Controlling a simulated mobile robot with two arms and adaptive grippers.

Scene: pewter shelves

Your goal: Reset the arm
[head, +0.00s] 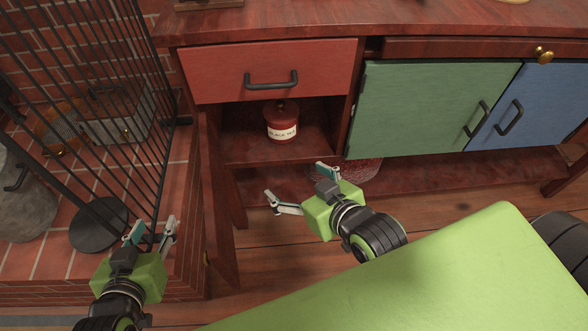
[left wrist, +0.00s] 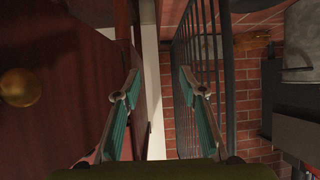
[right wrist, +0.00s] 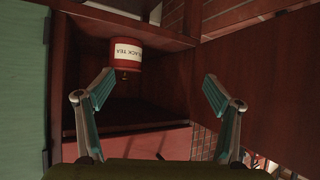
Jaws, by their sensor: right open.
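My left gripper (head: 155,223) is at the lower left of the head view, in front of the black fireplace screen and left of the open cabinet door. In the left wrist view its fingers (left wrist: 159,78) stand apart with nothing between them. My right gripper (head: 294,180) is in front of the open cabinet compartment, below and in front of the red tea canister (head: 282,120). In the right wrist view its fingers (right wrist: 158,75) are spread wide and empty. The canister stands upright on the compartment floor, also visible in the right wrist view (right wrist: 125,55).
The open wooden door (head: 214,195) juts out between my two grippers. A red drawer (head: 270,72) is above the compartment; green (head: 420,105) and blue (head: 540,110) doors are shut. The black screen (head: 120,130) stands left. Wooden floor lies in front.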

